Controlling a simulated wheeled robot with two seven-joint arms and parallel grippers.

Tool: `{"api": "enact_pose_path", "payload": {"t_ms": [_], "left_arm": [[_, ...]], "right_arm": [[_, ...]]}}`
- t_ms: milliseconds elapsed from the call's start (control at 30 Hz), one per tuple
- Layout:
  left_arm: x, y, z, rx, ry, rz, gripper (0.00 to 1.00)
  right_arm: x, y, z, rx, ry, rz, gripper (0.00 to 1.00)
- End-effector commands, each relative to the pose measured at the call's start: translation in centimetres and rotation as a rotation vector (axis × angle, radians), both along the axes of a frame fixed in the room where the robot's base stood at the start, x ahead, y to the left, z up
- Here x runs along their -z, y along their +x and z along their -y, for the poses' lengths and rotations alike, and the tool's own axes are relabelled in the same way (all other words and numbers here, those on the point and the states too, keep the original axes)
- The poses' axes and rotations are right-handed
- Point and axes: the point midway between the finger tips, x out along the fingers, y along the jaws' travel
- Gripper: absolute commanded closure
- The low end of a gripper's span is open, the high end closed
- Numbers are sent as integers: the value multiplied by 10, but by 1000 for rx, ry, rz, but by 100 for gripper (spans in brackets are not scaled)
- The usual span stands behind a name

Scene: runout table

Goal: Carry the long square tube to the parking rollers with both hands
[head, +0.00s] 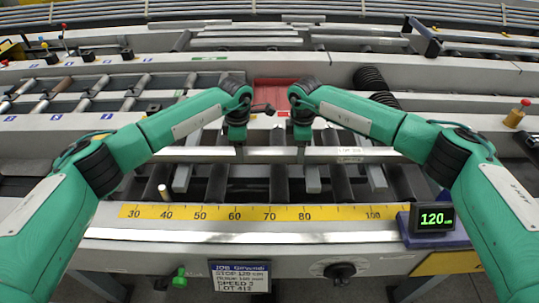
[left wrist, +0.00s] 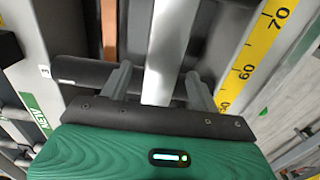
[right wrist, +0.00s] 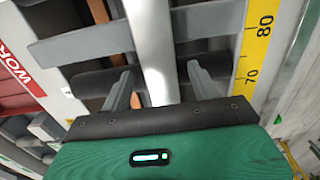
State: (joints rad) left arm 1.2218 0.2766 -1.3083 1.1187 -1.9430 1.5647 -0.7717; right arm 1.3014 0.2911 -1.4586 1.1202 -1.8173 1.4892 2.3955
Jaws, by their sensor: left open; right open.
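The long square tube (head: 270,151) is a pale grey bar lying left to right across the dark rollers of the runout table, behind the yellow scale. My left gripper (head: 239,152) is over its middle part, and my right gripper (head: 301,153) is a short way to the right. In the left wrist view the tube (left wrist: 170,50) runs between the two open fingers, with gaps on both sides. In the right wrist view the tube (right wrist: 151,45) also passes between open fingers. How deep the fingers reach is hard to tell. Rollers with blue P signs, apparently the parking rollers (head: 90,88), are at the left back.
The yellow scale (head: 235,212) runs along the front edge. A display reading 120 (head: 432,219) stands at the front right. A short upright peg (head: 163,192) is near the scale's left end. A red plate (head: 272,93) and black bellows (head: 372,80) lie behind my arms.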

Motion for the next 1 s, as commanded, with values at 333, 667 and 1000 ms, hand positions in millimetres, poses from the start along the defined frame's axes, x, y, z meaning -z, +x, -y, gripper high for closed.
{"api": "enact_pose_path", "payload": {"t_ms": [333,667,1000], "left_arm": [[20,0,0,1,0,0,38],[19,0,0,0,0,0,64],[19,0,0,0,0,0,100]], "right_arm": [[20,0,0,0,0,0,38],[19,0,0,0,0,1,64],[19,0,0,0,0,1,100]]}}
